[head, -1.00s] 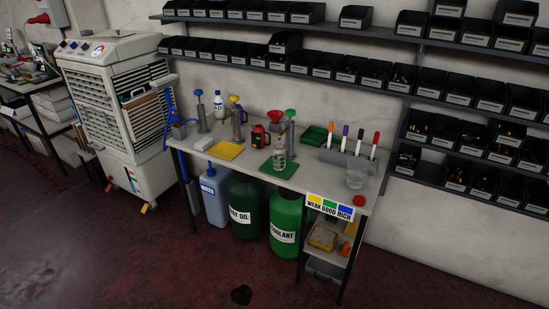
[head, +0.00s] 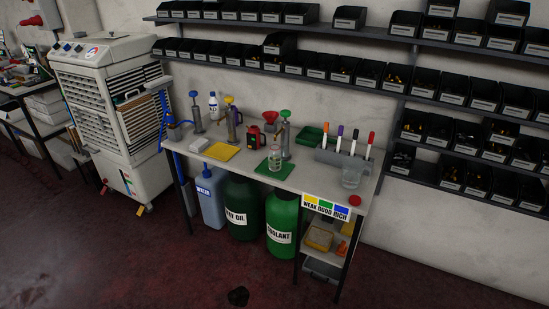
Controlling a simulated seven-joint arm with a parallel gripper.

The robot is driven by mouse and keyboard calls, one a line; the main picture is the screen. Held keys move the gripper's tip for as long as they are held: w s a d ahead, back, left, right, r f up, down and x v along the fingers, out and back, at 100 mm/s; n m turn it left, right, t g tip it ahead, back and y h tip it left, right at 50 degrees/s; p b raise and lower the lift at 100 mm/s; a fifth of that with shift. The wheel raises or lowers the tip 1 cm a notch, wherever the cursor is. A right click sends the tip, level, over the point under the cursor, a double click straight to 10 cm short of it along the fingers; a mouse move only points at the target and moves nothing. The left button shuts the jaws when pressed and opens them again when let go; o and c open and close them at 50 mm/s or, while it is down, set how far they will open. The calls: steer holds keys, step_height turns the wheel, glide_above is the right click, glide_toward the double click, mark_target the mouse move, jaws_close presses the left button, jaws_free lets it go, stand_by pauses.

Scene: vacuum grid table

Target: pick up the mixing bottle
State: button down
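A clear bottle (head: 275,158), which looks like the mixing bottle, stands upright on a green mat (head: 266,171) on the workbench (head: 235,168). A pump with a green top (head: 285,130) stands right behind it and partly overlaps it in the picture. A clear cup (head: 352,178) stands at the right end of the bench. My gripper is not in view.
A yellow mat (head: 222,152), a small red can (head: 253,138) and more pumps stand left of the bottle. A grey holder with several markers (head: 338,160) and a green tray (head: 309,136) are to the right. Shelves of black bins (head: 310,65) hang behind.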

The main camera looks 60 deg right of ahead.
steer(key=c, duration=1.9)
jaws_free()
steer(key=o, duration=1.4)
